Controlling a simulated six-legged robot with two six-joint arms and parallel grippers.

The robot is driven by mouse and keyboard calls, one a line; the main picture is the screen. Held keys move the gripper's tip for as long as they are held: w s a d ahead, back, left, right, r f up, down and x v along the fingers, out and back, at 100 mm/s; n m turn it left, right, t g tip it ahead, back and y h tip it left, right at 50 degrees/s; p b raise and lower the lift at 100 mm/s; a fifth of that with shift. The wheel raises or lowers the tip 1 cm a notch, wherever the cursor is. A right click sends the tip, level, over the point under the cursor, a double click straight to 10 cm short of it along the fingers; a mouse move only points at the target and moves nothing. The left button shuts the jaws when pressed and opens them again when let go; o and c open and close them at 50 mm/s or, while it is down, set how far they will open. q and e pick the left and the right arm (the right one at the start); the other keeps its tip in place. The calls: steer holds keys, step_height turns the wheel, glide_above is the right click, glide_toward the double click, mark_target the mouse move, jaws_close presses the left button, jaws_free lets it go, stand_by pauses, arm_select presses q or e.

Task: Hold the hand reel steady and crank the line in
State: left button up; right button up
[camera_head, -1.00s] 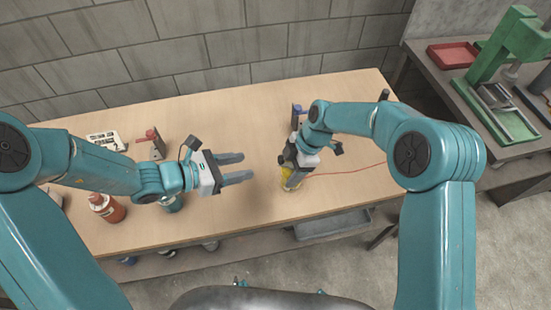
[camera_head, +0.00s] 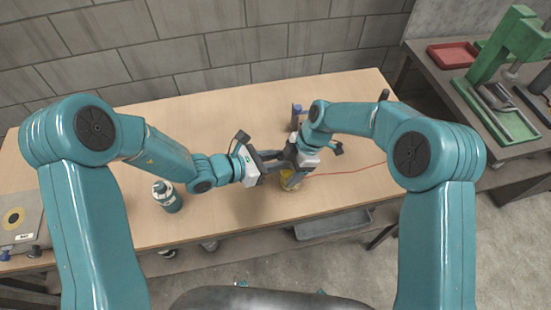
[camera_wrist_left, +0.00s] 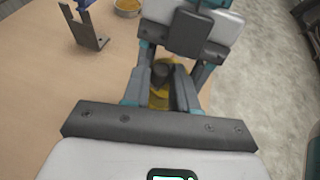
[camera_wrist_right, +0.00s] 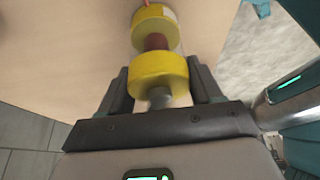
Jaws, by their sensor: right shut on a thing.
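The yellow hand reel (camera_head: 290,181) is at the table's front edge, partly hidden by my right gripper (camera_head: 291,176). The right wrist view shows its two yellow flanges (camera_wrist_right: 158,74), a brown core (camera_wrist_right: 155,42) and a grey handle (camera_wrist_right: 159,97). My right gripper is shut on that handle. A red line (camera_head: 350,170) runs right from the reel. My left gripper (camera_head: 276,160) is open close beside the right wrist. In the left wrist view a dark knob (camera_wrist_left: 162,72) shows between its fingers, with yellow reel below; I cannot tell whether they touch it.
A bracket with a blue top (camera_head: 297,112) stands behind the reel. A teal bottle (camera_head: 167,197) and a flat box (camera_head: 18,218) are on the left. A side bench at right bears a red tray (camera_head: 452,52) and a green press (camera_head: 500,50). The table's back middle is clear.

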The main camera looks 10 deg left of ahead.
arm_select(q)
jaws_close()
steer(key=shift+w+m+g+h, duration=0.35)
steer(key=shift+m+g+h, duration=0.05)
steer(key=shift+m+g, duration=0.4)
steer(key=shift+o, duration=2.4)
jaws_free()
